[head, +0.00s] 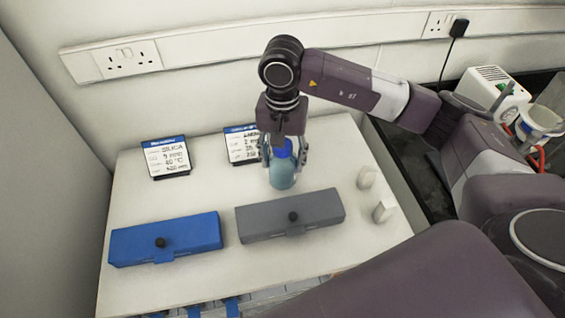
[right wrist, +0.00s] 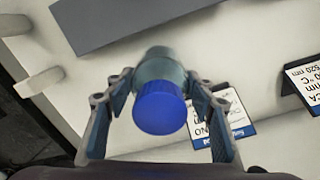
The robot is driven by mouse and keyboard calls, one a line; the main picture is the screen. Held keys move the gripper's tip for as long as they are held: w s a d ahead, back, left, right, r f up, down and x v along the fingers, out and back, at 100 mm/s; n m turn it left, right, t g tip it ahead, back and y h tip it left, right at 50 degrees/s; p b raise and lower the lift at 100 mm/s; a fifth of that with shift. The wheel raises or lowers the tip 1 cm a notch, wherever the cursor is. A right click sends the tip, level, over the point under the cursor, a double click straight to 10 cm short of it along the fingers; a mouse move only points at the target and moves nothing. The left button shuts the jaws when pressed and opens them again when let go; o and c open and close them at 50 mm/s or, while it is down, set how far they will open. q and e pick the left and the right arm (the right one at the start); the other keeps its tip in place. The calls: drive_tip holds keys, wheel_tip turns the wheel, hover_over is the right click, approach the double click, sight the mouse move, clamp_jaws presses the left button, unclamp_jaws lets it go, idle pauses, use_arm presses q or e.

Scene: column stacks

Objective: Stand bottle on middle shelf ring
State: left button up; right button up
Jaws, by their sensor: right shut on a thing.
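The bottle (head: 282,178) has a clear teal body and a blue cap. My right gripper (head: 284,166) comes down from above and is shut on it, with a finger on either side. The bottle looks upright over the white top (head: 200,190); I cannot tell whether its base touches. In the right wrist view the bottle (right wrist: 155,66) sits between the fingers, its blue cap (right wrist: 160,108) toward the camera. I cannot make out a shelf ring in either view. My left gripper is not in view.
A blue case (head: 195,234) and a grey case (head: 260,221) with black knobs lie in front of the bottle. Two label cards (head: 166,157) (head: 241,145) stand behind. A white wall is behind.

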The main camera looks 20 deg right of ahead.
drive_tip(key=shift+f, duration=1.25)
drive_tip(key=shift+f, duration=0.15)
drive_tip(key=o, duration=1.5)
drive_tip(key=shift+o, duration=0.2)
